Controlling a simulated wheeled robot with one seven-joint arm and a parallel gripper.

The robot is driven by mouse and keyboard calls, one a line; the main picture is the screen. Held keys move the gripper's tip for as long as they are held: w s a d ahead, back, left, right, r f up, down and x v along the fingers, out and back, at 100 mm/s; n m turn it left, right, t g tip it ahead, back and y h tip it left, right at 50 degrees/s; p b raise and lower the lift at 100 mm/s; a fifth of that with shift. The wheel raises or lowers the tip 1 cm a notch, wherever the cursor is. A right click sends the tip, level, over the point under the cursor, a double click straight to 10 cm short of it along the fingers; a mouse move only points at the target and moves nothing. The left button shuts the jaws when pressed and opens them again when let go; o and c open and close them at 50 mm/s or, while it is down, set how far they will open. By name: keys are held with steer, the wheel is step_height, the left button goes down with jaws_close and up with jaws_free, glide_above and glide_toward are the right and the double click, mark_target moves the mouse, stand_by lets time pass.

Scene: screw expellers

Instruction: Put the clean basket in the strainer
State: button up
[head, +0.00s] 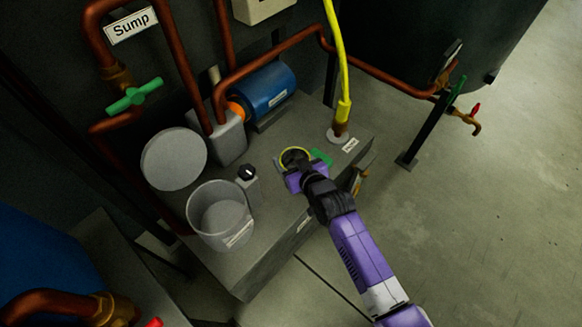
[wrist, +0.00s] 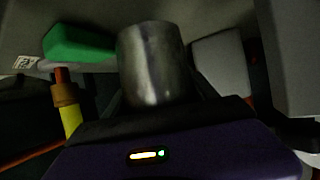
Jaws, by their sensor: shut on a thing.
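The basket (head: 295,151) shows in the head view as a dark round opening with a yellow rim, at the tip of my gripper (head: 296,166). In the wrist view a grey metal cylinder (wrist: 152,62), which looks like its body, stands right in front of my gripper. My gripper is shut on it; the fingertips are hard to make out. The strainer appears to be the grey round vessel (head: 220,210) with an open top, left of my gripper. A round grey lid (head: 173,158) is off its mouth, behind it. The vessel's label is too small to read.
A green block (head: 321,158) is just right of the basket. A yellow hose (head: 343,108) rises from a fitting behind it. A blue motor (head: 267,92) and copper pipes are behind. The plinth's front edge is close.

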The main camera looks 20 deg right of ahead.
mark_target(290, 166)
steer(key=shift+f+b, duration=0.65)
steer(key=shift+f, duration=1.3)
steer(key=shift+f, duration=0.2)
steer(key=o, duration=1.5)
steer(key=shift+c, duration=0.2)
steer(key=shift+r, duration=0.2)
steer(key=shift+s+r, duration=0.15)
steer(key=shift+s, duration=0.2)
steer(key=p+v, duration=0.3)
steer(key=v, duration=0.8)
steer(key=shift+s+p, duration=0.15)
steer(key=shift+p, duration=0.15)
